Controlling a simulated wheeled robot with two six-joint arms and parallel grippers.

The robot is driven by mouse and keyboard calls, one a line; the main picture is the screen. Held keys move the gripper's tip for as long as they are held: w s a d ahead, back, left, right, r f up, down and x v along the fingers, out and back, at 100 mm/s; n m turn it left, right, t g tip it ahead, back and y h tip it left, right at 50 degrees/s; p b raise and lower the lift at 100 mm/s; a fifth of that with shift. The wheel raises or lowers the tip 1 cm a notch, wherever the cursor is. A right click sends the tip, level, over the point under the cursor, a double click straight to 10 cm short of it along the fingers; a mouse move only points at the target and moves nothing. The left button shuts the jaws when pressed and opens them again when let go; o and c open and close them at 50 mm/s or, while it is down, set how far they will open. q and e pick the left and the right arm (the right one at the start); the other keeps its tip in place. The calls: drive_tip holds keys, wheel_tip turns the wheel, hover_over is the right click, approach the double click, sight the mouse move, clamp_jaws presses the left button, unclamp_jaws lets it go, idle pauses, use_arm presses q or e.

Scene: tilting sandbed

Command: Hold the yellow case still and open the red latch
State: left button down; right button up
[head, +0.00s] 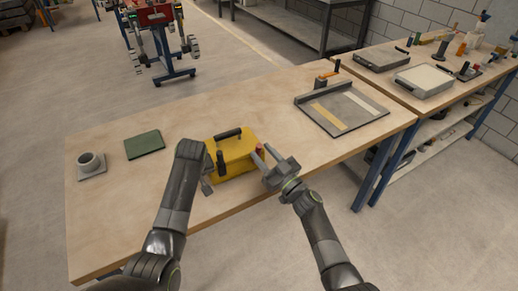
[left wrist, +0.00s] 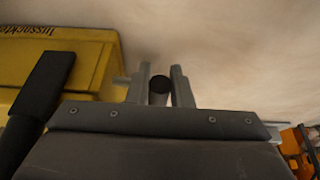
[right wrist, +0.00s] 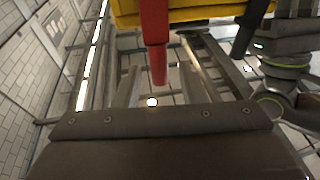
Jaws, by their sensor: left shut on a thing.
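The yellow case (head: 238,158) stands on the wooden workbench; its side also shows in the left wrist view (left wrist: 85,55). It has a black top handle (head: 227,134) and a black upright grip (head: 220,161) at its left front. The red latch (head: 259,148) is at its right end and hangs down in the right wrist view (right wrist: 156,45). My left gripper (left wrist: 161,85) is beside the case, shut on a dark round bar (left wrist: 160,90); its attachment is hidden. My right gripper (right wrist: 158,85) is open, its fingers on either side of the red latch's lower end, with gaps visible.
A green pad (head: 144,144) and a grey cup (head: 90,162) on a plate lie to the left. A framed grey board (head: 342,108) lies at the right back. The bench between case and board is clear.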

drive_tip(key=v, duration=0.9)
drive_tip(key=shift+f, duration=0.1)
drive_tip(key=shift+o, duration=0.2)
drive_tip(key=shift+s, duration=0.1)
drive_tip(key=w+a+r, duration=0.1)
drive_tip(key=w+a, duration=0.1)
drive_tip(key=w, duration=0.1)
drive_tip(key=w+a+r+g+h, duration=0.1)
drive_tip(key=w+a, duration=0.1)
drive_tip(key=w, duration=0.1)
drive_tip(key=w+a+r+g, duration=0.1)
drive_tip(key=w+a, duration=0.1)
drive_tip(key=w, duration=0.1)
drive_tip(key=shift+w+a+h, duration=0.25)
drive_tip(key=shift+a+h, duration=0.1)
drive_tip(key=shift+h, duration=0.05)
idle(0.3)
drive_tip(key=shift+c, duration=0.5)
clamp_jaws()
